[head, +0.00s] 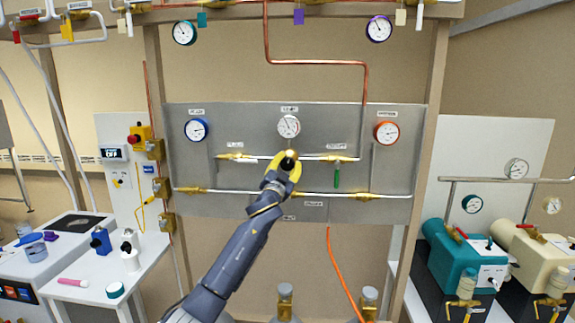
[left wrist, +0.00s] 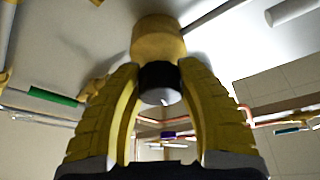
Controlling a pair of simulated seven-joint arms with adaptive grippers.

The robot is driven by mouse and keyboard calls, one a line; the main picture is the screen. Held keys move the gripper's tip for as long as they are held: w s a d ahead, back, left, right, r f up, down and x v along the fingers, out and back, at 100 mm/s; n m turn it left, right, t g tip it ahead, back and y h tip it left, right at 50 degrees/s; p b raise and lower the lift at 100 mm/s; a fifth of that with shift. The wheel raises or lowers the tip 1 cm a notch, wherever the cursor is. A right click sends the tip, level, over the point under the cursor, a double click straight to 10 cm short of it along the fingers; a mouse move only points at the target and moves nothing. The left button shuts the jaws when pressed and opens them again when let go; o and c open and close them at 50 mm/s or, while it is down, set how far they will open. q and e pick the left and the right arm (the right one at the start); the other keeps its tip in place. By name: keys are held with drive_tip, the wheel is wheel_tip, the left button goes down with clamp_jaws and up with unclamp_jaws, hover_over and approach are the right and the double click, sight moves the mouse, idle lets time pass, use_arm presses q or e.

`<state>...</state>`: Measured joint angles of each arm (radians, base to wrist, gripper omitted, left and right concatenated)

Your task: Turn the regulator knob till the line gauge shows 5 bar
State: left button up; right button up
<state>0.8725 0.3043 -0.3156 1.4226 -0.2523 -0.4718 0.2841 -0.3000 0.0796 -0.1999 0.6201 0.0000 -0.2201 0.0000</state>
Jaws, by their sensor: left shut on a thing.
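The regulator knob is black with a pale end face and shows in the left wrist view (left wrist: 160,78), in front of a brass body (left wrist: 158,38). My left gripper (head: 290,163) reaches up to the middle of the grey panel, and its yellow fingers are shut on the knob from both sides. In the head view the gripper hides most of the knob and the brass body. A white-rimmed gauge (head: 289,126) sits just above the gripper; its label and reading are too small to read. My right gripper is out of view.
The grey panel (head: 240,112) also bears a blue-rimmed gauge (head: 196,129) and an orange-rimmed gauge (head: 386,132). A green valve handle (head: 337,176) hangs right of my gripper. Brass-fitted pipes cross the panel. Teal pump (head: 462,262) stands at right; a white bench (head: 95,278) at left.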

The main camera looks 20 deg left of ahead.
use_arm(q)
drive_tip(key=shift+r+m+g+h, duration=0.1)
drive_tip(key=shift+m+g+h, duration=0.15)
drive_tip(key=shift+m+h, duration=0.65)
drive_tip(key=shift+r+m+g+h, duration=0.1)
drive_tip(key=shift+m+g+h, duration=0.15)
drive_tip(key=shift+m, duration=1.25)
drive_tip(key=o, duration=1.2)
drive_tip(key=shift+d, duration=0.1)
drive_tip(key=shift+o, duration=0.2)
drive_tip(key=shift+s+f, duration=0.3)
drive_tip(key=shift+s, duration=0.15)
drive_tip(key=v, duration=1.1)
drive_tip(key=shift+r, duration=0.15)
drive_tip(key=shift+s, duration=0.1)
